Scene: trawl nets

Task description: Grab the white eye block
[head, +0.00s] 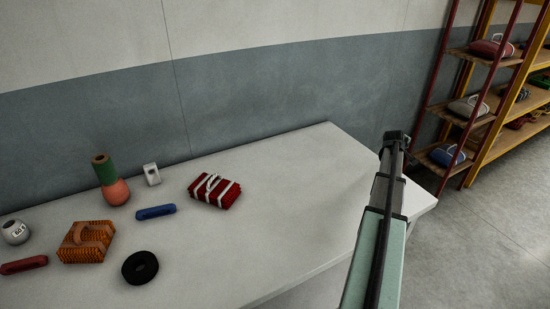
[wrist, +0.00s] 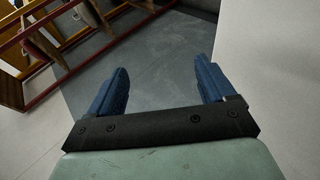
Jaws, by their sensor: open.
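A small white block (head: 152,175) with a dark hole near its top stands upright near the back of the white table (head: 270,210), close to the wall. It is between the green and orange object and the red bundle. My gripper (wrist: 162,85) shows in the wrist view with its two blue fingers spread wide and nothing between them. In the head view my arm reaches up along the table's right edge, far to the right of the white block. The block is not in the wrist view.
Near the block are a green and orange object (head: 112,180), a blue bar (head: 156,212) and a red bundle with white straps (head: 214,190). The table's right part is clear.

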